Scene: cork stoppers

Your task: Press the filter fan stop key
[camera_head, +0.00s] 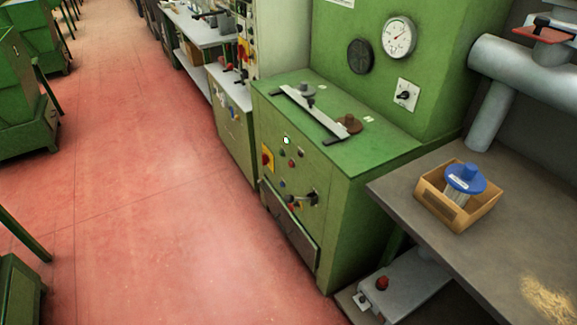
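A green cabinet (345,190) stands in the middle with controls on its sloping left-hand front. A separate red button (382,283) sits on a grey box (405,288) low under the table. Labels are too small to read, so I cannot tell which is the filter fan stop key. Neither of my grippers is in view.
A grey table (400,184) at right holds a wooden box (430,204) with a blue-topped spool (465,178). A gauge (398,37) and a switch (407,95) are on the green wall. Red floor (150,200) is open at left; green machines (25,110) line its far side.

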